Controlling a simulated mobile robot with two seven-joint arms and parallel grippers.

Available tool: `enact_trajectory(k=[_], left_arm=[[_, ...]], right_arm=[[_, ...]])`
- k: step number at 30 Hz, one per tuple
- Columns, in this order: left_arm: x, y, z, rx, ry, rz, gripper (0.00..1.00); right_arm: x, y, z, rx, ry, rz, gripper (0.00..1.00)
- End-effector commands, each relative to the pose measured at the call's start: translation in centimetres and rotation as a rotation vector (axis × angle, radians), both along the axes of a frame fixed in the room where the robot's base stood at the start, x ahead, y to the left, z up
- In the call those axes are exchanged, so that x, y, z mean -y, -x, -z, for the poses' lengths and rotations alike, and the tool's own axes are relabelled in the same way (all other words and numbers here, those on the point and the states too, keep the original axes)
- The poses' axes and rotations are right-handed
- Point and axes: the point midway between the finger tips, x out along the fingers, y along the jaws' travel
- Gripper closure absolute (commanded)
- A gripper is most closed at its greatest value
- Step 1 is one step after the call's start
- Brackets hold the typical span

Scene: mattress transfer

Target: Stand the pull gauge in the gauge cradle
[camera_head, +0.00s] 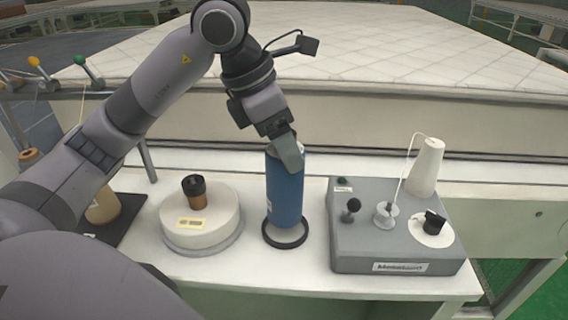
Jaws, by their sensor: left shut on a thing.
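The pull gauge appears to be the blue cylinder (286,190), upright in the camera_head view. My left gripper (289,150) comes down from above and is shut on its top end, hiding part of the top. The gauge cradle appears to be the black ring (285,243) on the white bench. The cylinder's lower end shows inside the ring's outline, with the ring's front edge visible below it. I cannot tell whether the cylinder rests on the bottom or hangs slightly above it. My right gripper is not in view.
A round white unit (175,226) with a dark knob stands left of the ring. A grey box (350,250) with knobs and a white thread cone (427,168) stands right. A quilted mattress (400,45) lies behind the bench (265,272).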

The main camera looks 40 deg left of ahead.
Motion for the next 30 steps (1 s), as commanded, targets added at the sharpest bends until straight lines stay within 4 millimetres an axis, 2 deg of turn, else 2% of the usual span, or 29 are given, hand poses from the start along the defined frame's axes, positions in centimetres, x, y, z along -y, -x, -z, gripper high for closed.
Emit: enact_trajectory(k=[10, 23, 24, 26, 30], left_arm=[[0.0, 0.0, 3.5, 0.003, 0.001, -0.001, 1.0], [0.0, 0.0, 4.1, 0.005, 0.002, -0.001, 1.0], [0.0, 0.0, 4.2, 0.001, 0.0, 0.0, 0.29], [0.0, 0.0, 4.1, 0.001, 0.0, 0.0, 0.1], [0.0, 0.0, 4.1, 0.001, 0.0, 0.0, 0.1]], right_arm=[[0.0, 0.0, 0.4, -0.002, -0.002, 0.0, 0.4], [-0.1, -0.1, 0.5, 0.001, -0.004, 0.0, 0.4], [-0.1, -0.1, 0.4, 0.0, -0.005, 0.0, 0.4], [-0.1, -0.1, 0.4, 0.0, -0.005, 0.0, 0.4], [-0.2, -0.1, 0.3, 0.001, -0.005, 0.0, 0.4]])
